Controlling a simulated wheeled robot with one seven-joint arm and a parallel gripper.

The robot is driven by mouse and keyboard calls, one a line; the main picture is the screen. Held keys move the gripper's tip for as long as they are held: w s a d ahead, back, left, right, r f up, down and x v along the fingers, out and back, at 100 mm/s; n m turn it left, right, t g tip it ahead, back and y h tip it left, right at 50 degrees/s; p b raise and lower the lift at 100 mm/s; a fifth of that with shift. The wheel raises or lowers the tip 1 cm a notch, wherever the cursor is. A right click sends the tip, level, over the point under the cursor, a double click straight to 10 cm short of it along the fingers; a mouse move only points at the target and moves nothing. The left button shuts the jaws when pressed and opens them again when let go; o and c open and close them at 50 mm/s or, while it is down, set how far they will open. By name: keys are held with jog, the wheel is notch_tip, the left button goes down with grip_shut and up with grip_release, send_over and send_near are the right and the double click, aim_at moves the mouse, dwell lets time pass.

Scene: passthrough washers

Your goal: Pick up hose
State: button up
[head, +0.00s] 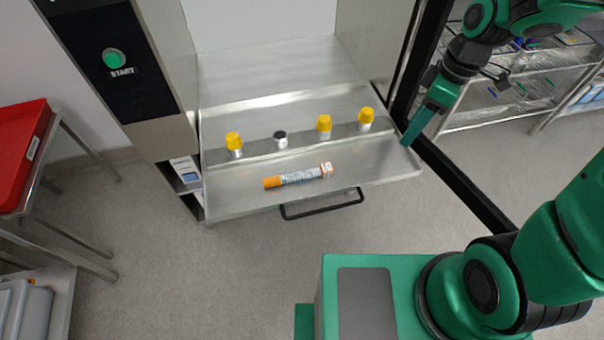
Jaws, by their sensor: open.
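A short, slim tube-like piece (298,177) lies on the lowered metal door of the washer. It has an orange left end, a printed pale middle and an orange-and-white right end. It is the only thing in view that could be the hose, but I cannot tell for sure. My gripper (411,136) is at the right, with its green fingers pointing down and left over the door's right edge. It is open and empty, well apart from the tube-like piece. One finger largely hides the other.
A black handle (322,206) juts from the door's front. A red tray (22,150) is at left; a wire rack (500,95) stands at right. The floor in front is clear.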

jog(key=w+a+f+n+g+y, duration=0.1)
jog(key=a+f+n, duration=0.35)
jog(key=a, duration=0.35)
jog(key=w+a+f+n+y, duration=0.1)
jog(key=w+a+f+n, duration=0.15)
jog(key=a+n, duration=0.35)
jog(key=m, duration=0.1)
send_over(326, 167)
jog(key=d, duration=0.2)
notch_tip(326, 167, down, 5)
jog(key=shift+w+d+x, duration=0.1)
jog(key=shift+w+x, duration=0.05)
jog(key=shift+x, duration=0.85)
jog(key=shift+w+d+x, duration=0.1)
jog(key=shift+d+x, duration=0.05)
jog(key=shift+x, duration=0.9)
jog(key=shift+w+d+x, duration=0.1)
jog(key=shift+w+x, duration=0.05)
jog(key=shift+x, duration=0.85)
jog(key=shift+f, duration=0.15)
jog(key=c, duration=1.1)
